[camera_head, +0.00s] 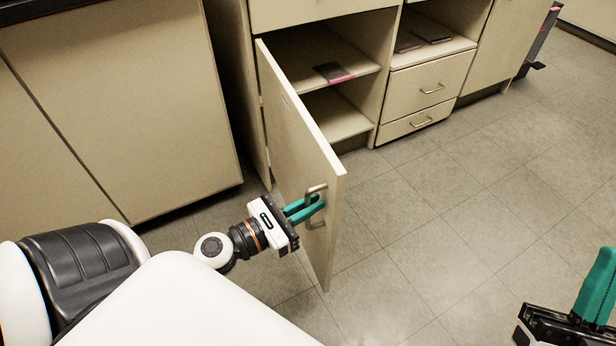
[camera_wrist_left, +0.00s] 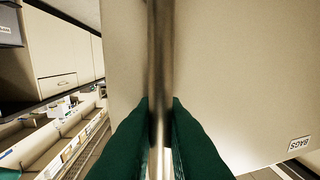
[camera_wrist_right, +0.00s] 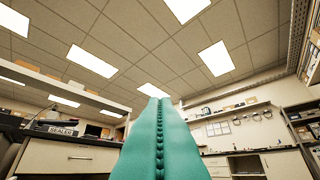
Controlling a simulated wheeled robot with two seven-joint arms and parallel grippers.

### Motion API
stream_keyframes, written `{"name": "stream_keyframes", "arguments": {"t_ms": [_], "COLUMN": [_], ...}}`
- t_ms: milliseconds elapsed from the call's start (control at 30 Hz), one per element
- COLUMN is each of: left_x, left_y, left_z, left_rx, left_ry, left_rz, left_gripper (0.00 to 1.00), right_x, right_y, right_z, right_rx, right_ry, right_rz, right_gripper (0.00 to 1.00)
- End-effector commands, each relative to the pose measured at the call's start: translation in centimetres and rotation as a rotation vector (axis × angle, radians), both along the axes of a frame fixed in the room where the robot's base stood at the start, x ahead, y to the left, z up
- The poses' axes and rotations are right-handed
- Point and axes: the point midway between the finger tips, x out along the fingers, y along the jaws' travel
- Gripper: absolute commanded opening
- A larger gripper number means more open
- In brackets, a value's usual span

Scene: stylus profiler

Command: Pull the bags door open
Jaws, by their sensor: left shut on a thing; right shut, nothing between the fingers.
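The bags door (camera_head: 300,135) stands swung well out from its cabinet in the head view, with shelves showing behind it. Its metal handle (camera_head: 316,190) is near the door's free edge. My left gripper (camera_head: 312,208) is shut on this handle. In the left wrist view the green fingers (camera_wrist_left: 160,130) close on both sides of the metal bar (camera_wrist_left: 160,60), and a "BAGS" label (camera_wrist_left: 299,144) shows on the door face (camera_wrist_left: 240,70). My right gripper (camera_head: 598,285) is at the lower right of the head view, away from the door. In the right wrist view its fingers (camera_wrist_right: 160,130) are pressed together, empty.
The open cabinet holds a dark item with a pink edge on its upper shelf (camera_head: 335,73). Drawers (camera_head: 425,88) are to its right. A closed cabinet (camera_head: 120,100) is at the left. The tiled floor (camera_head: 450,220) right of the door is clear.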

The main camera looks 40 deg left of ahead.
Motion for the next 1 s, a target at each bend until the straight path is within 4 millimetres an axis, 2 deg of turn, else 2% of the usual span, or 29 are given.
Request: {"name": "stream_keyframes", "arguments": {"t_ms": [200,233,333,800,1000], "left_x": [-0.1,-0.1,-0.1,-0.2,-1.9], "left_y": [-0.1,-0.1,-0.1,0.1,0.7], "left_z": [-0.1,-0.1,-0.1,-0.1,-0.4], "left_rx": [-0.001,-0.001,-0.001,0.000,-0.002], "left_ry": [0.003,0.004,0.003,0.001,0.004], "left_rz": [-0.004,-0.004,-0.003,0.000,0.002], "left_gripper": [0.00,0.14,0.28,0.28,0.28], "right_x": [0.0,0.0,0.0,-0.2,-2.0], "right_y": [0.0,0.0,-0.1,0.0,-0.2], "right_z": [0.0,0.0,0.0,0.0,1.0], "right_rx": [0.000,0.000,0.000,0.003,0.044], "right_ry": [-0.002,-0.002,-0.003,-0.009,-0.145], "right_rz": [-0.001,-0.001,-0.001,0.001,0.013], "right_gripper": [0.00,0.00,0.00,0.00,0.00]}}
